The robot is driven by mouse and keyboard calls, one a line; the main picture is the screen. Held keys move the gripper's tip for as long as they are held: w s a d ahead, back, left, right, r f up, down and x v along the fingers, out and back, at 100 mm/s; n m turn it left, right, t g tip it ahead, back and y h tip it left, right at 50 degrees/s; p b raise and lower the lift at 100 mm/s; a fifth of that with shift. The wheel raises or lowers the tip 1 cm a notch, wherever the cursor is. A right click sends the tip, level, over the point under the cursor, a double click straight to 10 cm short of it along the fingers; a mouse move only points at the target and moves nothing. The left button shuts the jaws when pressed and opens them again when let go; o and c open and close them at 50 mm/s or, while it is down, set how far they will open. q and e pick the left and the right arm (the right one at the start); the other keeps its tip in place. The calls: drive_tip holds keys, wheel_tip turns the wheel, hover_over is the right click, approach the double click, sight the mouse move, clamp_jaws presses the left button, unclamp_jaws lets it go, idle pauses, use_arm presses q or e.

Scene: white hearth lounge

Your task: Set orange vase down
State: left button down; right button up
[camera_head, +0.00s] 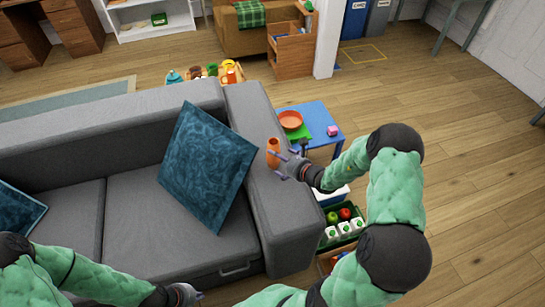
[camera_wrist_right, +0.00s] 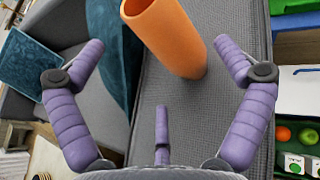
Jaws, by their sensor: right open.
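The orange vase (camera_head: 273,153) stands upright on the grey sofa armrest (camera_head: 262,125). My right gripper (camera_head: 288,160) is at the vase's right side in the head view. In the right wrist view, the vase (camera_wrist_right: 168,35) is ahead of my open right gripper (camera_wrist_right: 160,55), with one purple finger to each side. I see a gap between the vase and each finger, and nothing is held. My left gripper (camera_head: 192,294) is low over the sofa seat at the bottom edge, small and partly cut off; its jaws are unclear.
A blue teal cushion (camera_head: 207,165) leans beside the armrest. A blue side table (camera_head: 322,120) with an orange bowl (camera_head: 291,120) stands behind it. A crate of apples and cartons (camera_head: 341,229) is to the right of the sofa. The wooden floor at right is open.

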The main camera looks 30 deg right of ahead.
drive_tip(key=b+x, duration=0.1)
drive_tip(key=x, duration=0.1)
drive_tip(key=b+x, duration=0.1)
drive_tip(key=x, duration=0.2)
drive_tip(key=shift+w+d+f+b, duration=0.15)
drive_tip(key=shift+w+f+b, duration=0.1)
drive_tip(key=shift+f+b, duration=0.1)
drive_tip(key=shift+w, duration=0.35)
drive_tip(key=shift+r, duration=0.1)
drive_tip(key=c, duration=1.4)
